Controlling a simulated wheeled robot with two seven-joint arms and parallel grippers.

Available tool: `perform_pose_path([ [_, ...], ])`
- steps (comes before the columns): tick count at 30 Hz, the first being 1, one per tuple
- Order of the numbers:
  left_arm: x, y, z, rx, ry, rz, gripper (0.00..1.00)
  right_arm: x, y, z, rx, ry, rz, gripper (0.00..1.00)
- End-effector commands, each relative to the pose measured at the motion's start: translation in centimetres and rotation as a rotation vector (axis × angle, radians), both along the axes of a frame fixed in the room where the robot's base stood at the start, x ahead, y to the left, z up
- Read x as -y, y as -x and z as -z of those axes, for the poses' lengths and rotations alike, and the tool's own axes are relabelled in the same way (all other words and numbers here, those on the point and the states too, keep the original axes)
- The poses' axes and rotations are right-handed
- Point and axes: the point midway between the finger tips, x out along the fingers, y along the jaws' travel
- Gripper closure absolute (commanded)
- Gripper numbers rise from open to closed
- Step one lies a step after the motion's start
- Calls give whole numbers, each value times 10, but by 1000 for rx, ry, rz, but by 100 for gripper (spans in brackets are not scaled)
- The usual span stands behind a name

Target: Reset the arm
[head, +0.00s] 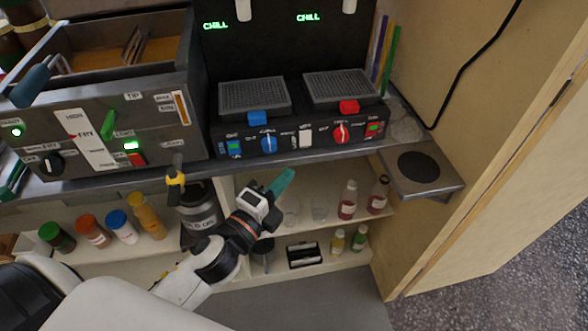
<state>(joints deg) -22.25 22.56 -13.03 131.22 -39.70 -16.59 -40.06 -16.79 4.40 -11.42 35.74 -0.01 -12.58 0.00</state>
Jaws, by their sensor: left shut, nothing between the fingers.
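My left arm (190,275) comes in from the lower left, white and black with an orange ring near the wrist. My left gripper (282,181) has teal fingers that are shut with nothing held. It points up and to the right, in front of the open shelves and below the counter's front edge in the picture. My right gripper is not in view.
A slush machine (305,137) with blue and red knobs and a fryer unit (105,135) stand on the counter. Bottles (347,199) and several coloured jars (121,226) fill the shelves. A wooden side wall (480,150) bounds the right; grey floor (330,300) is clear.

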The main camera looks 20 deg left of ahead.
Motion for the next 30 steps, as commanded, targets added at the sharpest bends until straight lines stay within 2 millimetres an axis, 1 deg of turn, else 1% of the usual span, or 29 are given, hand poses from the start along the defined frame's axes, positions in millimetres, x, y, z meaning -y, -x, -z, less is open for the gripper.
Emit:
perform_pose_path([
  [3, -2, 9, 0, -1, 0, 0, 100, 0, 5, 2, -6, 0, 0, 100],
  [6, -3, 12, -1, 0, 0, 0, 100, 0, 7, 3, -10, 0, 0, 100],
  [23, -3, 12, 0, -3, 1, 0, 100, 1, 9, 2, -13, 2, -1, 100],
  [25, -5, 10, 10, -28, 14, -5, 100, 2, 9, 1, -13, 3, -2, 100],
  [26, -6, 8, 18, -48, 24, -11, 100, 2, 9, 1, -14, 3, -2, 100],
  [29, -14, 0, 64, -159, 86, -38, 100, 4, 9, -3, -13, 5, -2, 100],
  [30, -19, -2, 89, -219, 123, -56, 100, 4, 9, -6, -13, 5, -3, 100],
])
